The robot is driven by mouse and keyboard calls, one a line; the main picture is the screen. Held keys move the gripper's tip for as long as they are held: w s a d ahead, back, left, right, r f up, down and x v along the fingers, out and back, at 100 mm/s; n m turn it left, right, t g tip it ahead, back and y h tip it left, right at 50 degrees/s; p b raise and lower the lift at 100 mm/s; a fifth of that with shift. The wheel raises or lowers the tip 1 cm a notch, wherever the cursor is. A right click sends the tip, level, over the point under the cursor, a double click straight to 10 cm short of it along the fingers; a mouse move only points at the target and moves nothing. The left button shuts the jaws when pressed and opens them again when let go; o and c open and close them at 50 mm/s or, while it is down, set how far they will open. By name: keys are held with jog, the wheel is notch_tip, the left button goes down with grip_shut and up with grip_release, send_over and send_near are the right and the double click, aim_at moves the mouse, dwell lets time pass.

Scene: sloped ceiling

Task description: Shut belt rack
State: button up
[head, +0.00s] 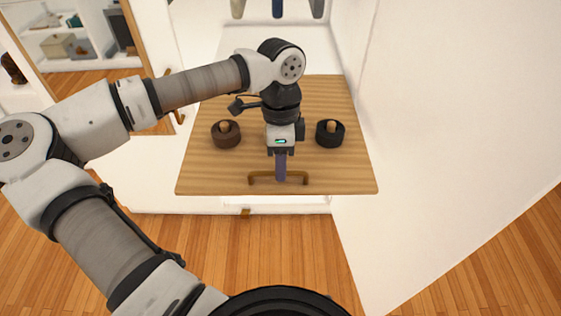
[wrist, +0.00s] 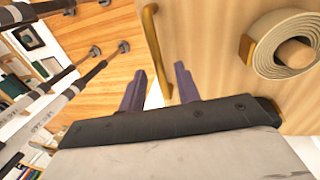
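The belt rack (head: 330,178) is a light wooden board standing out from the white closet, with a brass handle (head: 262,174) along its near edge. A dark brown rolled belt (head: 227,139) and a black one (head: 330,139) sit on it around wooden pegs. My gripper (head: 281,178) is over the near edge, at the handle. In the wrist view its two purple fingers are apart, and the handle (wrist: 152,40) appears between and beyond them. I cannot tell whether they touch it. That view also shows the rack's board (wrist: 210,45) and a pale rolled belt (wrist: 285,45).
A white wall or panel (head: 450,110) stands close on the right. Several long items (head: 278,8) hang above the rack's back. A small brass pull (head: 245,212) is below the rack. A mirror or opening at left shows shelves (head: 70,35). Wooden floor (head: 270,260) is clear in front.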

jog(key=shift+f, duration=0.25)
grip_shut()
